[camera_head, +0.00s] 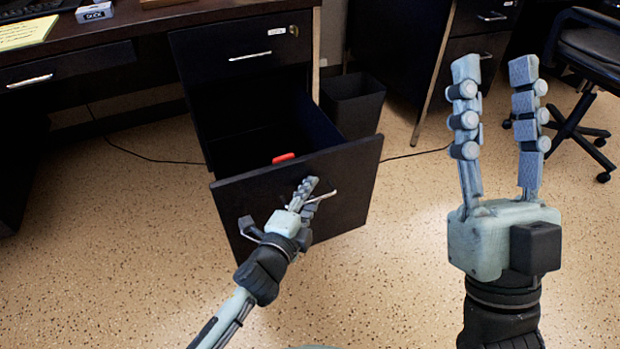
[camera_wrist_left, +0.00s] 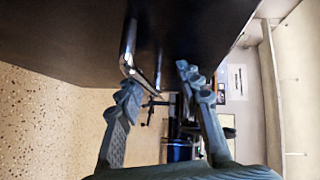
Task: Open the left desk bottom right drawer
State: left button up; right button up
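The bottom right drawer (camera_head: 350,170) of the left desk is pulled well out. Its black front faces me, and a red object (camera_head: 284,158) lies inside. The drawer's metal handle (camera_head: 325,196) is partly hidden by my left gripper (camera_head: 275,207), which is at the drawer front. In the left wrist view the handle (camera_wrist_left: 128,48) shows close to the fingers of my left gripper (camera_wrist_left: 160,90). These fingers are spread apart; I cannot tell whether they touch the handle. My right gripper (camera_head: 497,75) is open and empty, raised to the right of the drawer.
The upper drawer (camera_head: 240,45) above is shut. A dark waste bin (camera_head: 353,103) stands just right of the open drawer. A second desk (camera_head: 480,45) and an office chair (camera_head: 590,50) are further right. The speckled floor (camera_head: 120,240) around the drawer is clear, except for a thin cable behind.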

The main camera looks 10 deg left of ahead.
pick_arm(q)
jog(key=o, duration=0.9)
jog(key=r, duration=0.8)
jog(key=shift+w+r, duration=0.15)
jog(key=shift+w, duration=0.25)
jog(key=shift+c, duration=0.2)
jog(key=shift+o, duration=0.6)
jog(key=shift+r, duration=0.35)
jog(key=shift+a, duration=0.1)
jog(key=shift+g, duration=0.3)
jog(key=f, duration=0.4)
jog(key=shift+s+f, duration=0.1)
jog(key=shift+s, duration=0.25)
jog(key=shift+c, duration=0.6)
jog(key=shift+f+p+v, duration=0.15)
jog(key=shift+p+v, duration=0.1)
jog(key=shift+v, duration=0.5)
jog(key=shift+f+p+v, duration=0.15)
jog(key=shift+p+v, duration=0.1)
jog(key=shift+v, duration=0.5)
jog(key=c, duration=0.5)
jog(key=shift+v, duration=0.9)
jog(key=c, duration=0.4)
jog(key=shift+o, duration=0.2)
jog(key=shift+f+v, duration=0.2)
jog(key=shift+v, duration=0.9)
jog(key=shift+f+v, duration=0.25)
jog(key=shift+v, duration=0.9)
jog(key=shift+s, duration=0.1)
